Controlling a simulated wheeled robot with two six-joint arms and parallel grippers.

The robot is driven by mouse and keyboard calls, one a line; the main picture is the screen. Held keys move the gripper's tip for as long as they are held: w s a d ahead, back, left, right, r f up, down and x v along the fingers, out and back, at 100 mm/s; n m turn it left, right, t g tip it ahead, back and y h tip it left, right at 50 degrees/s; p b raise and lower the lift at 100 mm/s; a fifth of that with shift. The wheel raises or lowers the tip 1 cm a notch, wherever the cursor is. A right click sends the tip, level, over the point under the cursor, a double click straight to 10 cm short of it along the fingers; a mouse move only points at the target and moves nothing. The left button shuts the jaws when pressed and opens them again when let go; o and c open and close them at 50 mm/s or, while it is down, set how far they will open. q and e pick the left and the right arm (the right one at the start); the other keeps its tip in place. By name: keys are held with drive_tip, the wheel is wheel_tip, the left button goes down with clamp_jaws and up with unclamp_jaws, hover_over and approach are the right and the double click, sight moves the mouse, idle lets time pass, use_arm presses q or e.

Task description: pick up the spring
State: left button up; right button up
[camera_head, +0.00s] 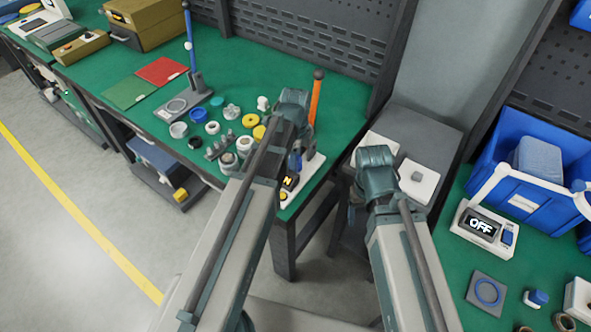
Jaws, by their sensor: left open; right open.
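I cannot pick out the spring for certain. Several small round parts stand close together on the green table (100,75), left of my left arm. Among them are a blue ring (198,115), a white cup-like ring (178,129), a black ring (195,143) and a yellow round part (250,120). My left arm reaches over the right part of this table and hides some of it. My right arm reaches toward the grey stand at the centre right. The fingers of both grippers are hidden behind the arms or out of view.
A blue post (189,38) and an orange post (315,98) rise from the table. Red (163,70) and green (125,92) mats lie at the left. A display reading OFF (482,225) and a blue crate (515,185) stand on the right table.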

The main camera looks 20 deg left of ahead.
use_arm(q)
drive_tip(key=shift+f, duration=0.4)
drive_tip(key=shift+r, duration=0.1)
use_arm(e)
drive_tip(key=shift+f, duration=0.3)
use_arm(q)
clamp_jaws()
use_arm(e)
drive_tip(key=shift+r, duration=0.1)
use_arm(q)
wheel_tip(320, 180, up, 10)
drive_tip(key=p, duration=1)
use_arm(e)
wheel_tip(320, 180, up, 10)
